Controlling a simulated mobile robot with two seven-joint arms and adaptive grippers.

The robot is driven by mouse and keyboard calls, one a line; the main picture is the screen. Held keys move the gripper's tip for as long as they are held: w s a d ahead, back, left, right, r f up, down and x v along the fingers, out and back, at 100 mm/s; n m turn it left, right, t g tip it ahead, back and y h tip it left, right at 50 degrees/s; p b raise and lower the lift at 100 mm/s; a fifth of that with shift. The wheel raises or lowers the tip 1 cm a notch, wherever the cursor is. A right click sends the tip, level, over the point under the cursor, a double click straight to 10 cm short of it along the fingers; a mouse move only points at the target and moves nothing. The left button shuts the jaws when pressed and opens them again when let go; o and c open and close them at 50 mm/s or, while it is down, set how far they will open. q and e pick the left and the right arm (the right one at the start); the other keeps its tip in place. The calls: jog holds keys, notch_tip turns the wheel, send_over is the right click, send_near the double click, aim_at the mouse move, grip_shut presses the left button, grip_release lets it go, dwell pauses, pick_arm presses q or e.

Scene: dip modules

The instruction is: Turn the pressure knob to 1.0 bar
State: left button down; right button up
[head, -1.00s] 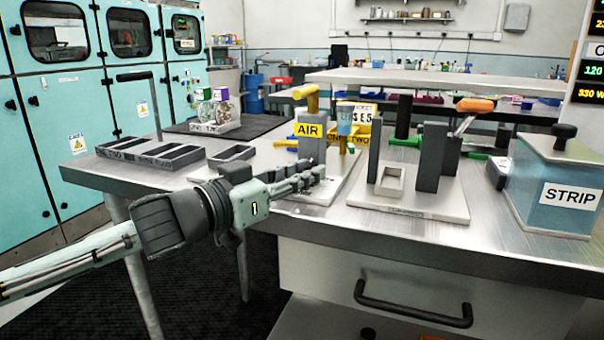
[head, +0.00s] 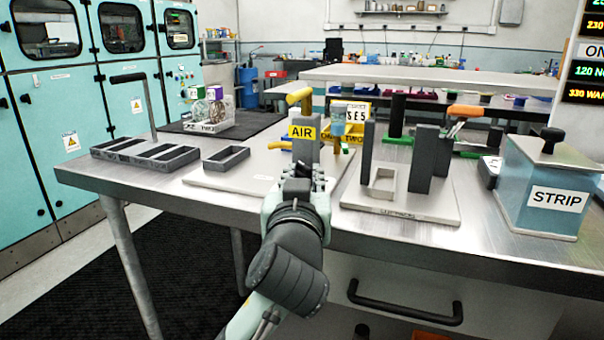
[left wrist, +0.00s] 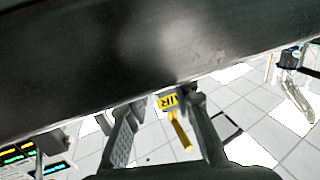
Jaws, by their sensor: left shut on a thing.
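No pressure reading can be made out. My right gripper is not in view.
Close on the right is a plate (head: 400,205) with dark upright blocks. A blue STRIP tank (head: 550,185) stands at the right edge. Dark trays (head: 145,154) lie to the left. A light blue and yellow piece (head: 338,128) stands just right of the post.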

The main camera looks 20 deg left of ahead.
pick_arm(q)
jog(key=shift+a+n+y, duration=0.1)
jog(key=shift+n+y, duration=0.2)
jog(key=shift+y, duration=0.1)
jog(key=c, duration=1.5)
grip_release()
jog(key=shift+s, duration=0.2)
jog(key=v, duration=0.7)
